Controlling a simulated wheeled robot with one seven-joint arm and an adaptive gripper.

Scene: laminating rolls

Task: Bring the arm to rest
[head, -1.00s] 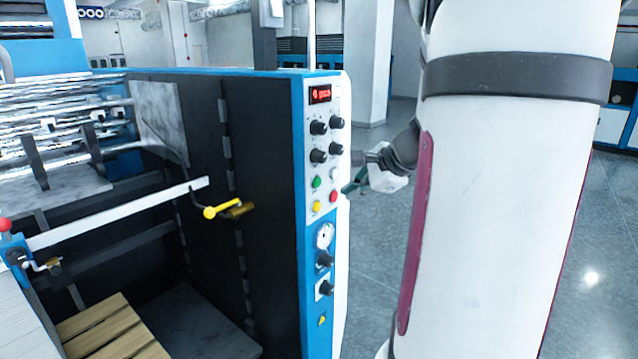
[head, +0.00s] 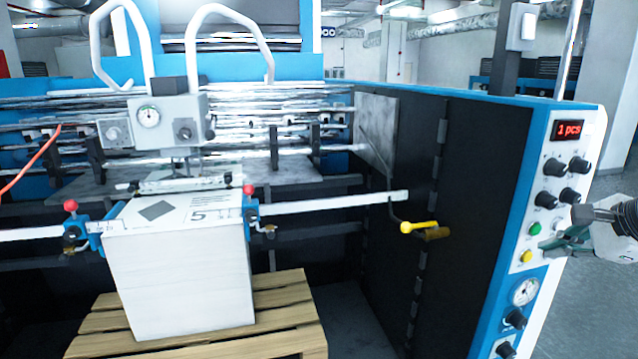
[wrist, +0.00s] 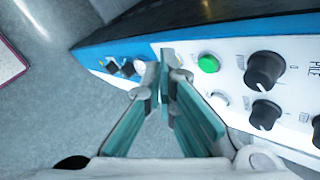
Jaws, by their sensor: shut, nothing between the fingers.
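My gripper (head: 566,243) is at the right edge of the head view, in front of the machine's control panel (head: 556,205). Its teal fingers are shut and empty, close to the buttons. In the wrist view the gripper (wrist: 168,82) points toward the panel face, with a green button (wrist: 208,63) just right of the fingertips and a white button (wrist: 220,98) nearby. The head view also shows the green button (head: 535,229) and a yellow button (head: 526,256). The fingers hide part of the button group. I cannot tell whether they touch the panel.
Black knobs (head: 554,167) and a red display reading "1 pcs" (head: 569,130) are on the panel. A white paper stack (head: 180,285) stands on a wooden pallet (head: 280,325) inside the machine. A yellow handle (head: 420,227) sticks out. Grey floor (head: 600,320) lies open at right.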

